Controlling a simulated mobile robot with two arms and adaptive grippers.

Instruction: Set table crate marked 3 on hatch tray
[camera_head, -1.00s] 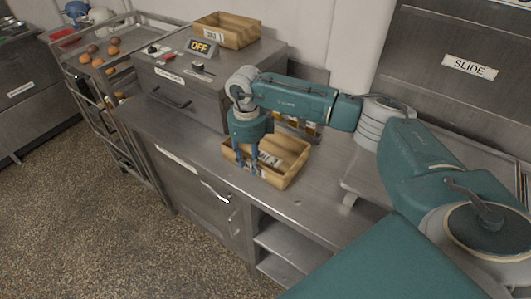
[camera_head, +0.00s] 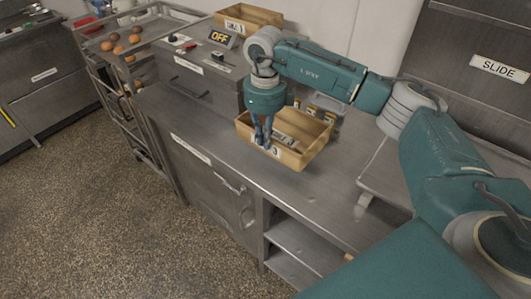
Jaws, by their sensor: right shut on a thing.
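The wooden crate marked 3 (camera_head: 313,150) is over the steel worktop, its label facing front. My right gripper (camera_head: 265,144) points down and is shut on the crate's front-left wall. Whether the crate's bottom touches the worktop is hard to tell. A raised steel tray (camera_head: 377,178), which looks like the hatch tray, stands to the right of the crate, below the panel marked SLIDE (camera_head: 498,68). My right arm covers part of it. My left gripper is not in view.
The steel worktop (camera_head: 205,125) is bare left of the crate. Small labelled items (camera_head: 318,113) stand behind the held crate.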

